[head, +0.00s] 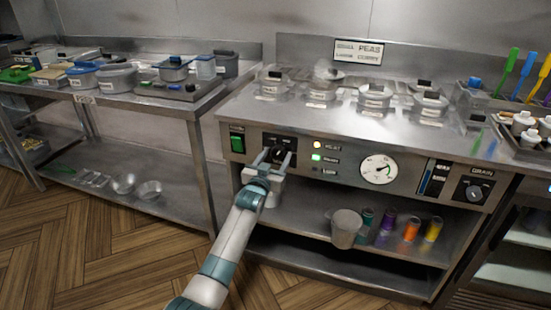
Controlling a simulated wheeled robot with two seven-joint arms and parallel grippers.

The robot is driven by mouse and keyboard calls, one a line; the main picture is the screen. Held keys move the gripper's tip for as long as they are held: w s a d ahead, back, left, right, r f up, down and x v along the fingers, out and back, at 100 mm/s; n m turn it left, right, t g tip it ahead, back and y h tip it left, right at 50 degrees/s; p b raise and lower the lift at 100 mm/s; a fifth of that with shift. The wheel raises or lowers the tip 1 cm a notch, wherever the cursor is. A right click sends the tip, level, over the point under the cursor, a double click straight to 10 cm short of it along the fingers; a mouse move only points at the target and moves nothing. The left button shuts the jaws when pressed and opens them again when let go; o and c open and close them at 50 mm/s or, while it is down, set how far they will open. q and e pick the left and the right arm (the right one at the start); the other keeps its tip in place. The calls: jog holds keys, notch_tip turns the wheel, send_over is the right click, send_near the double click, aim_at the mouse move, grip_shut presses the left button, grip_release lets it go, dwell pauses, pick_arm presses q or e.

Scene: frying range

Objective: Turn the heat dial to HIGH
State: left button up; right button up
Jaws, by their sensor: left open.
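The heat dial (279,154) is a dark knob on the front panel (335,180) of the steel range, between a green switch and the indicator lights. My left gripper (274,154) is open in front of it, with one finger on each side of the knob. Whether the fingers touch the knob cannot be told. The fingers partly hide the dial, and its pointer and markings are too small to read. Of the lights, the top one (317,145) glows pale, the middle one (316,157) glows green and the bottom one looks dark. My right gripper is out of view.
A round gauge (379,170) and a drain knob (473,190) sit further right on the panel. Lidded containers (373,97) stand on the range top. A metal pot (345,228) and several coloured cups (411,229) stand on the shelf below. A prep table (120,112) stands left.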

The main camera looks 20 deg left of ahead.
pick_arm(q)
jog(key=c, duration=1)
jog(key=shift+c, duration=0.2)
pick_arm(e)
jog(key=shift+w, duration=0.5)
